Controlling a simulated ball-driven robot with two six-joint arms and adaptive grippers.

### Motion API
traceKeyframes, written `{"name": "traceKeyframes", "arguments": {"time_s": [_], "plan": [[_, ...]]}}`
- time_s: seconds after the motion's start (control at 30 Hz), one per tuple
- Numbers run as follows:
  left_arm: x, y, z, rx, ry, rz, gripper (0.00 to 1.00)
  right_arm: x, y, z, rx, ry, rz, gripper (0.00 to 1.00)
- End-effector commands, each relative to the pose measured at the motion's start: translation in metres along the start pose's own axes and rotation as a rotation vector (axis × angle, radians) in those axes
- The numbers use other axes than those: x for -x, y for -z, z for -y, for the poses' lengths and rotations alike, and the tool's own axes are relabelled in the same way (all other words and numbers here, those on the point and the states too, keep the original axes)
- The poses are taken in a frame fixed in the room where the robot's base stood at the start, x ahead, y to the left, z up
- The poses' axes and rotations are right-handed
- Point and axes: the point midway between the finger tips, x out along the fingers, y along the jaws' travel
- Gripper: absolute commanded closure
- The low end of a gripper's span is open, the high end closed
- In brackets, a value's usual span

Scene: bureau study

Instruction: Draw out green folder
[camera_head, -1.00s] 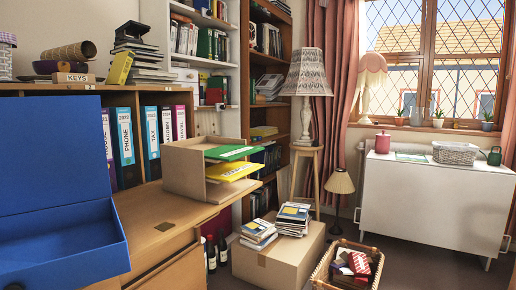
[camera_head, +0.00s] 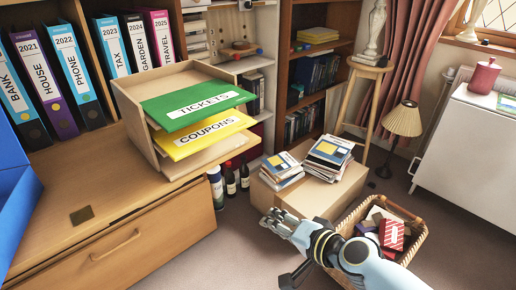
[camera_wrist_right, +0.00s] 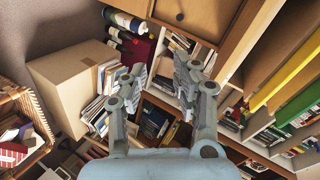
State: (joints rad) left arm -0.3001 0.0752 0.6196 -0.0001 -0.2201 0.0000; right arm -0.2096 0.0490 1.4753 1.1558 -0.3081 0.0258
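The green folder (camera_head: 200,103), labelled TICKETS, lies in the top slot of the wooden letter tray (camera_head: 135,115) on the desk, its front edge sticking out. The yellow folder (camera_head: 208,135), labelled COUPONS, lies below it. In the right wrist view, the green folder's edge (camera_wrist_right: 292,82) shows at the right. My right gripper (camera_head: 283,222) is in front of the cardboard box, right of and lower than the tray, apart from the folders. The right wrist view shows its fingers (camera_wrist_right: 158,85) spread with nothing between them. My left gripper is out of view.
Several binders (camera_head: 72,65) stand behind the tray; a blue box (camera_head: 15,205) is at the left desk edge. Bottles (camera_head: 230,178) stand by the desk. A cardboard box (camera_head: 318,197) with books and a wicker basket (camera_head: 416,246) are on the floor. The desk front (camera_head: 75,195) is bare.

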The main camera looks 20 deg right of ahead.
Motion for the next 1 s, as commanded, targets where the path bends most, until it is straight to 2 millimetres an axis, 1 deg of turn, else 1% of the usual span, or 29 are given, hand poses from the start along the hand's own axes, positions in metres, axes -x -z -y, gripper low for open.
{"name": "traceKeyframes", "arguments": {"time_s": [0.03, 0.07, 0.1, 0.2, 0.3, 0.4, 0.47, 0.57, 0.67, 1.0], "plan": [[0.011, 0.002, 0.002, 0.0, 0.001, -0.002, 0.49, 0.005, 0.015, 0.046, -0.051, 0.08, -0.016, 0.71], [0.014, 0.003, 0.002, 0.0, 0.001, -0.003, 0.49, 0.007, 0.022, 0.069, -0.084, 0.126, -0.023, 0.71], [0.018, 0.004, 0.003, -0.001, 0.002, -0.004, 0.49, 0.011, 0.031, 0.098, -0.124, 0.184, -0.029, 0.71], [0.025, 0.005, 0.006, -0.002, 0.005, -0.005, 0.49, 0.024, 0.049, 0.156, -0.206, 0.308, -0.035, 0.71], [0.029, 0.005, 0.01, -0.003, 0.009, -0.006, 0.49, 0.036, 0.06, 0.196, -0.262, 0.395, -0.033, 0.71], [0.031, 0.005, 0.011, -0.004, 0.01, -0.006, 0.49, 0.043, 0.066, 0.217, -0.294, 0.444, -0.03, 0.71], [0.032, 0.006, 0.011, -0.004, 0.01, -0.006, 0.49, 0.045, 0.068, 0.223, -0.302, 0.458, -0.028, 0.71], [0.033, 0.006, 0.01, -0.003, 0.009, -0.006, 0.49, 0.041, 0.069, 0.227, -0.307, 0.464, -0.028, 0.71], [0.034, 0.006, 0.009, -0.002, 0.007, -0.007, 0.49, 0.033, 0.07, 0.231, -0.306, 0.464, -0.028, 0.71], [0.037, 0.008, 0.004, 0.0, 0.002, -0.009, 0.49, -0.008, 0.073, 0.249, -0.305, 0.462, -0.028, 0.71]]}}
